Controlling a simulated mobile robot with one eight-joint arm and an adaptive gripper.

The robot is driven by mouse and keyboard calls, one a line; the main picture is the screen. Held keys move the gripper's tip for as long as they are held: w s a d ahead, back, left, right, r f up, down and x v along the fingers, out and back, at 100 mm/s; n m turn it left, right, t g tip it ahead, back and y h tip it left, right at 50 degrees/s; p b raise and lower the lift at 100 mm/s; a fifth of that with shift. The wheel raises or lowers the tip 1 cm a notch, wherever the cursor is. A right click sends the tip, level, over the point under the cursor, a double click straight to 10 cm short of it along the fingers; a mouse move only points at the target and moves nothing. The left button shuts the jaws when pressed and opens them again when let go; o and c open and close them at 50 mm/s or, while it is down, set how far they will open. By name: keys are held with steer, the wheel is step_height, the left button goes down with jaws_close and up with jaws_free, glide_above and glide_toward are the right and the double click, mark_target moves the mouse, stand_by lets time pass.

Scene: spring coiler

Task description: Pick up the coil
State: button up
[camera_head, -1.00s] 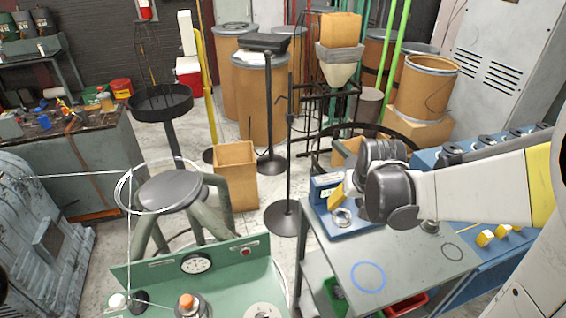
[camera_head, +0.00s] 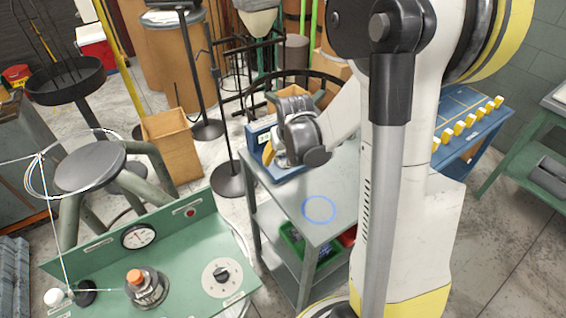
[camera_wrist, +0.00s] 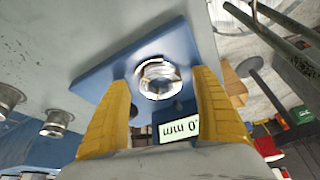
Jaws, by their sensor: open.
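The coil (camera_wrist: 160,78) is a short, shiny metal spring on the blue base of a measuring gauge (camera_wrist: 95,82), whose label ends in "0 mm". My gripper (camera_wrist: 162,76) is open, its two yellow fingers on either side of the coil in the wrist view. I cannot tell whether they touch it. In the head view my gripper (camera_head: 269,154) is above the blue gauge (camera_head: 258,137) at the grey bench's far left corner. A silvery bit of the coil (camera_head: 282,160) shows beside the yellow finger, and my wrist hides much of the area.
A blue ring (camera_head: 318,209) marks the clear front of the grey bench (camera_head: 290,195). A green coiler panel (camera_head: 185,265) is at front left. A thin stand (camera_head: 228,185) rises close behind the bench.

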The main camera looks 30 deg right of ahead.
steer(key=shift+r, duration=0.1)
steer(key=c, duration=1.5)
steer(key=shift+o, duration=0.2)
